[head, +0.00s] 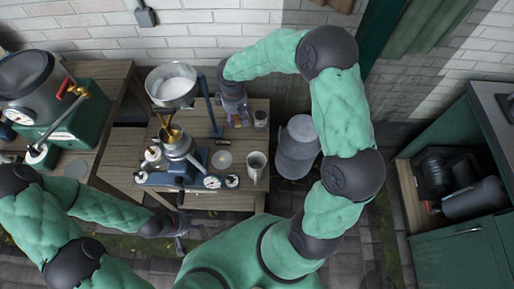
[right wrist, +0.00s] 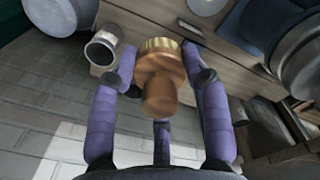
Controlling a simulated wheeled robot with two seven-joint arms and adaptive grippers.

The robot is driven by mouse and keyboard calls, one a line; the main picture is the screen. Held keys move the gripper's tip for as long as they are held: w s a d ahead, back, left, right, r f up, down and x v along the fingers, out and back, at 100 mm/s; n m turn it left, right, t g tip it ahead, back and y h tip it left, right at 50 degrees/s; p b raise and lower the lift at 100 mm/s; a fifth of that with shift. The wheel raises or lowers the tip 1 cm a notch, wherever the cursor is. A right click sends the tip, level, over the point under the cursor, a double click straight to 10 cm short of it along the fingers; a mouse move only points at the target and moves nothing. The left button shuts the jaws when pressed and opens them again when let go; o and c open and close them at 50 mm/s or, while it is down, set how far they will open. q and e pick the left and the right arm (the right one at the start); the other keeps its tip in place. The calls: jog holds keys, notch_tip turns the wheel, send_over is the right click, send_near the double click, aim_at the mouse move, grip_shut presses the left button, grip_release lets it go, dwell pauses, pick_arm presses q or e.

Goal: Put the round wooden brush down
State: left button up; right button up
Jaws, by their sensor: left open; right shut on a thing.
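The round wooden brush (right wrist: 160,75) shows in the right wrist view, with a brown knob-like wooden body and a golden band at its far end. My right gripper (right wrist: 163,72) has its purple fingers shut on it from both sides. In the head view my right gripper (head: 237,120) is over the back right part of the wooden table (head: 125,178); the brush is mostly hidden there. I cannot tell whether the brush touches the tabletop. My left gripper (head: 183,232) is open and empty, low in front of the table.
A small metal jar (head: 261,119) is right of my right gripper. A mug (head: 257,161) and a pale disc (head: 223,160) are nearer the front. A stand with a steel bowl (head: 171,84) is to the left. Grey milk churns (head: 297,148) stand right of the table.

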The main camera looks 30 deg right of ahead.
aim_at(257, 149)
jog(key=shift+s+d+f+n+b, duration=0.85)
jog(key=shift+f+n, duration=0.95)
jog(key=shift+f, duration=1.7)
jog(key=shift+s+d+f+n+b, duration=0.6)
jog(key=shift+d+f+n, duration=0.9)
jog(key=shift+f, duration=1.95)
jog(key=shift+s+d+f+n+b, duration=0.7)
jog(key=shift+f+n, duration=1.4)
jog(key=shift+f, duration=1.4)
jog(key=shift+w, duration=0.15)
jog(key=shift+f+b, duration=0.15)
jog(key=shift+b, duration=0.15)
jog(key=o, duration=1)
notch_tip(257, 149, up, 12)
jog(key=p, duration=0.5)
jog(key=shift+r, duration=0.2)
